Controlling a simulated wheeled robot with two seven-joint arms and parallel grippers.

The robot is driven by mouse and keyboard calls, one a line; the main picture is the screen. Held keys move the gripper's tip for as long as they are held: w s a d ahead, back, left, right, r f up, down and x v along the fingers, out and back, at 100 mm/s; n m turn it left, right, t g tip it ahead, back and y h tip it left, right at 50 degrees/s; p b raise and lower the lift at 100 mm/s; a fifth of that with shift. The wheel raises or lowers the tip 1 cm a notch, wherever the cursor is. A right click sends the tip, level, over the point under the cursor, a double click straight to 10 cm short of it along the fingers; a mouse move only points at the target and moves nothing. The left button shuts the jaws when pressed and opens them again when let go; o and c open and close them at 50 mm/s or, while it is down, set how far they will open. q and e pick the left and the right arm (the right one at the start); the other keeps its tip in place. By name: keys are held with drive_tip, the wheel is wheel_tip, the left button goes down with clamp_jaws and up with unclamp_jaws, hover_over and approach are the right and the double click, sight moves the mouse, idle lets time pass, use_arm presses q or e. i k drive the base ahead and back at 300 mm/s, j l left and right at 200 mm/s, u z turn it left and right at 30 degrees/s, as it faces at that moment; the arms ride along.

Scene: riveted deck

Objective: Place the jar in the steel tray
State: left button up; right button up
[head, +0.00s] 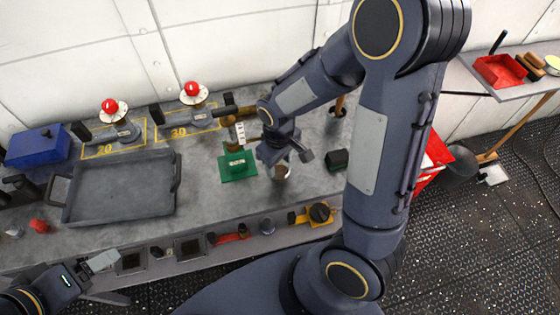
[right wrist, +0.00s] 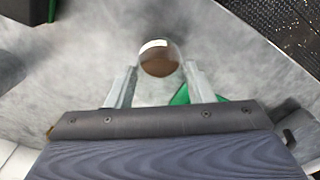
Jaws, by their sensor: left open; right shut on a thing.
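The steel tray (head: 122,207) is a wide, shallow grey tray with handles on the left of the bench. Its inside looks empty. My right gripper (head: 283,163) is right of the tray, beyond a green block. It is shut on a jar (right wrist: 160,60), a round glass thing with brown contents and a pale band, held between the two fingers in the right wrist view. In the head view the jar (head: 282,173) is partly hidden by the gripper. I cannot tell whether it touches the bench. My left gripper (head: 106,276) is open and empty, near the bench's front edge at lower left.
A green stand (head: 238,168) with a brass upright is between the tray and my right gripper. Red-knobbed valves (head: 195,93) stand behind the tray. A blue box (head: 40,146) is at far left. A yellow tool (head: 318,213) lies at the front edge.

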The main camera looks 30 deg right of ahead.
sight(124, 188)
drive_tip(key=k+j, duration=0.15)
drive_tip(key=k, duration=0.25)
drive_tip(key=k+j, duration=0.1)
drive_tip(key=k, duration=0.35)
drive_tip(key=i+j+u, duration=0.15)
drive_tip(key=i+u, duration=0.2)
drive_tip(key=i, duration=0.2)
drive_tip(key=i+u, duration=0.35)
drive_tip(key=i, duration=0.2)
